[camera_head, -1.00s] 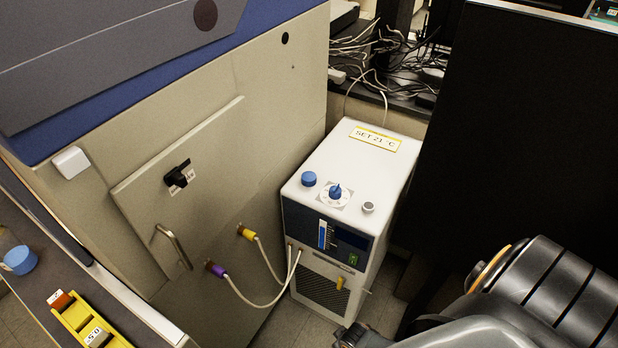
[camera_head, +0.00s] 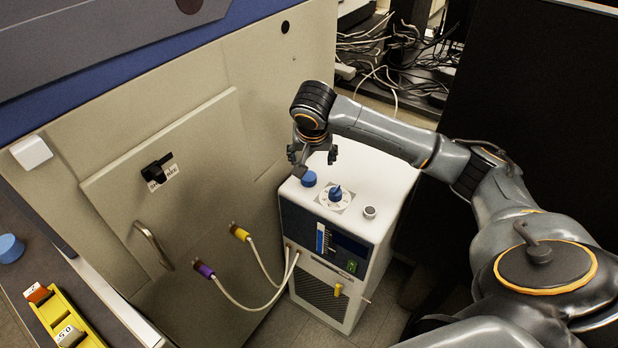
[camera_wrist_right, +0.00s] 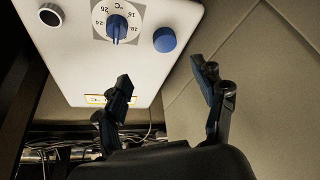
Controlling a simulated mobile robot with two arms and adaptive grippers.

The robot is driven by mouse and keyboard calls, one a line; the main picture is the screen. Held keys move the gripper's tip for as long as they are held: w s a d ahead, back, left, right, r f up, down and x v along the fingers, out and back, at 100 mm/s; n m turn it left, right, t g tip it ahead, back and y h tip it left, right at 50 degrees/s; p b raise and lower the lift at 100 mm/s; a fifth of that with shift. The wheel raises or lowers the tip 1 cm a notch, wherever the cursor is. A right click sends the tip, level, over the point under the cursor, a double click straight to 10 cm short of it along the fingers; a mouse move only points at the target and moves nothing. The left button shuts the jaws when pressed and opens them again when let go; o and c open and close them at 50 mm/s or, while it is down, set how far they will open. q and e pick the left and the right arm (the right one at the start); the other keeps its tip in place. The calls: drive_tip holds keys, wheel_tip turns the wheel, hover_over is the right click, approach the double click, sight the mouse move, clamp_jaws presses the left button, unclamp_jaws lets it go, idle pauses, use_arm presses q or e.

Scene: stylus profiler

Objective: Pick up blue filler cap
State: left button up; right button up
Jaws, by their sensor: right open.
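My right gripper (camera_head: 312,166) hangs over the chiller's left side, just behind the cap in the head view. In the wrist view its two fingers (camera_wrist_right: 162,82) are spread with nothing between them. My left gripper is out of view.
A blue dial knob (camera_head: 336,193) and a grey-rimmed port (camera_head: 370,212) stand right of the cap. The large beige cabinet (camera_head: 215,150) rises close on the left. White hoses (camera_head: 262,305) run between cabinet and chiller. A dark panel (camera_head: 540,110) stands on the right.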

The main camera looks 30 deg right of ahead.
hover_over(309, 176)
drive_tip(key=s+a, duration=0.1)
drive_tip(key=s, duration=0.2)
wheel_tip(309, 176, down, 7)
drive_tip(key=shift+a+f+p, duration=0.1)
drive_tip(key=shift+f+p, duration=0.05)
drive_tip(key=shift+p, duration=0.15)
drive_tip(key=shift+w+f, duration=0.3)
drive_tip(key=shift+f, duration=0.1)
drive_tip(key=x, duration=0.1)
drive_tip(key=p+x, duration=0.1)
drive_tip(key=x, duration=0.1)
drive_tip(key=shift+w+f, duration=0.1)
drive_tip(key=shift+w, duration=0.3)
drive_tip(key=shift+w+f, duration=0.15)
drive_tip(key=shift+f, duration=0.3)
drive_tip(key=c, duration=0.8)
